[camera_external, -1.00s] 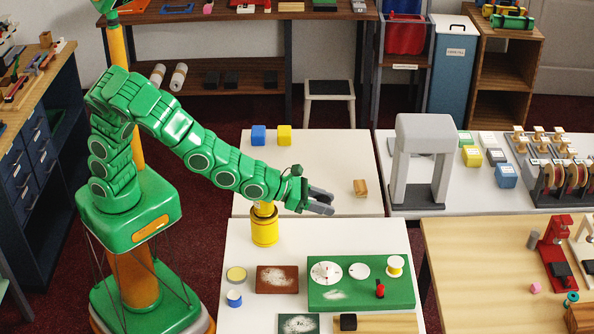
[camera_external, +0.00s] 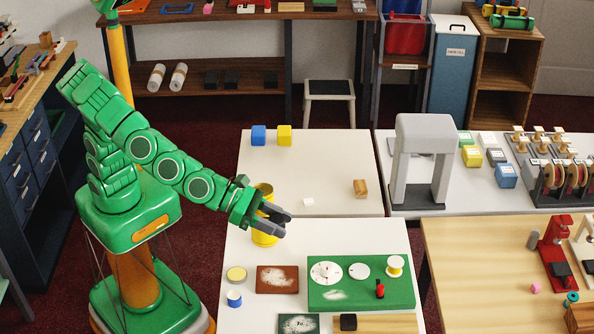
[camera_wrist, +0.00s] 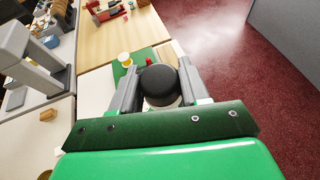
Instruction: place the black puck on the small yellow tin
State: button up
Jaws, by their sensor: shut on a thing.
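The black puck (camera_wrist: 160,85) is between the two grey fingers of my gripper (camera_wrist: 161,82) in the wrist view. My gripper also shows in the external view (camera_external: 286,222), raised over the near white table, in front of a tall yellow can. A small yellow tin (camera_external: 236,274), low and round, sits on that table to the left of a brown plate. It is below and to the left of my gripper, apart from it. The tall yellow can (camera_external: 264,238) is partly hidden by my gripper.
A blue and white pot (camera_external: 234,298) stands in front of the small tin. The brown plate (camera_external: 277,279) and a green board (camera_external: 330,299) with discs, a spool and a red peg lie to the right.

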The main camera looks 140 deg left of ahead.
jog(key=shift+s+d+r, duration=0.15)
jog(key=shift+d+r, duration=0.05)
jog(key=shift+r, duration=0.25)
jog(key=shift+s+d+r, duration=0.15)
jog(key=shift+d+r, duration=0.05)
jog(key=shift+r, duration=0.25)
jog(key=shift+s+r+n, duration=0.3)
jog(key=shift+s+r, duration=0.05)
jog(key=shift+r, duration=0.25)
jog(key=s+a+r+n+g+y, duration=0.4)
jog(key=s, duration=0.5)
jog(key=s+a+f+n+g+y, duration=0.1)
jog(key=s+a+n+g, duration=0.25)
jog(key=s, duration=0.85)
jog(key=s+a+f+n+g+y, duration=0.15)
jog(key=s+n+g, duration=0.25)
jog(key=s, duration=0.8)
send_over(263, 189)
jog(key=f, duration=0.9)
jog(key=shift+s+d+f, duration=0.15)
jog(key=shift+s+f, duration=0.1)
jog(key=shift+w+f, duration=0.3)
jog(key=shift+f, duration=1.65)
